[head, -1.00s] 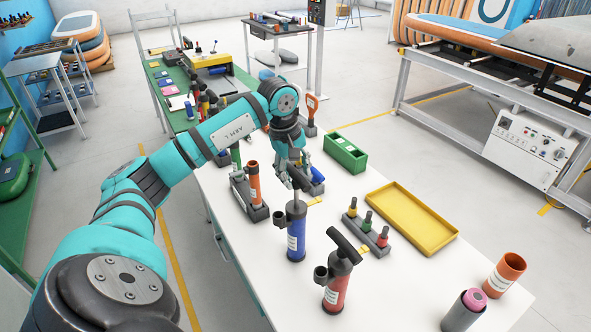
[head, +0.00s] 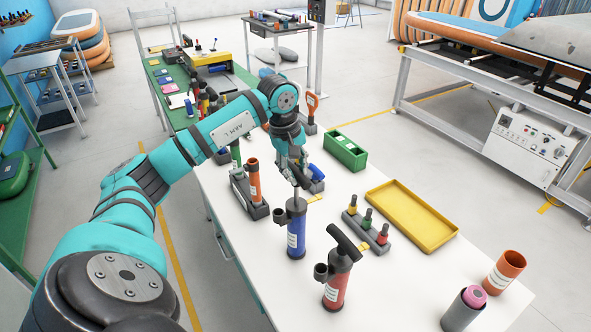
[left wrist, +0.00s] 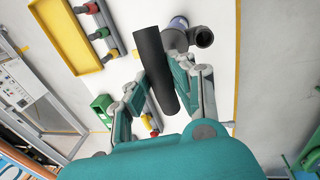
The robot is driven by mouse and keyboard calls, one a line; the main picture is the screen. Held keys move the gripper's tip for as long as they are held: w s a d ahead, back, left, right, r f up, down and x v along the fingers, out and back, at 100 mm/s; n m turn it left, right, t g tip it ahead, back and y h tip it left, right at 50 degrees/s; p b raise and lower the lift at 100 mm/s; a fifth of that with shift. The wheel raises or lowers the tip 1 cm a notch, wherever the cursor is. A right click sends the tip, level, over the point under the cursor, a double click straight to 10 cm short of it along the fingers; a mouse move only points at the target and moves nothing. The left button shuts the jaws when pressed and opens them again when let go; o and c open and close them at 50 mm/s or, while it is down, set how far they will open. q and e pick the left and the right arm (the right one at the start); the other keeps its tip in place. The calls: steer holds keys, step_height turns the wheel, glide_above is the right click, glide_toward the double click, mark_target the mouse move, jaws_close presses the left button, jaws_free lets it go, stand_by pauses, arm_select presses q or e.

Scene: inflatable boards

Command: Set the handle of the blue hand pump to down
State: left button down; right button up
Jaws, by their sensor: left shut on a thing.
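The blue hand pump (head: 296,238) stands upright on the white table in the head view, with a thin rod rising from its top. My left gripper (head: 296,181) is right above it, shut on the pump's dark handle. The arm and fingers mostly hide the handle in the head view. My right gripper is not in view.
A red hand pump (head: 336,288) with a black T-handle stands close in front of the blue one. A holder with several coloured nozzles (head: 366,232) and a yellow tray (head: 455,238) are to the right. An orange cylinder (head: 254,182) in a dark stand is to the left.

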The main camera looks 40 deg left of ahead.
mark_target(295, 187)
arm_select(q)
step_height(295, 187, down, 6)
steer(key=b, duration=0.4)
steer(key=shift+r+b, duration=0.15)
steer(key=shift+b, duration=0.15)
steer(key=shift+s+d+r, duration=0.1)
steer(key=shift+s+r, duration=0.1)
steer(key=c, duration=1.1)
jaws_free()
steer(key=shift+w+f, duration=0.15)
steer(key=shift+r, duration=0.4)
steer(key=r, duration=0.3)
steer(key=s+r, duration=0.1)
steer(key=r, duration=0.3)
steer(key=s+r, duration=0.1)
steer(key=r, duration=0.3)
steer(key=shift+s+a, duration=0.1)
steer(key=shift+a, duration=0.3)
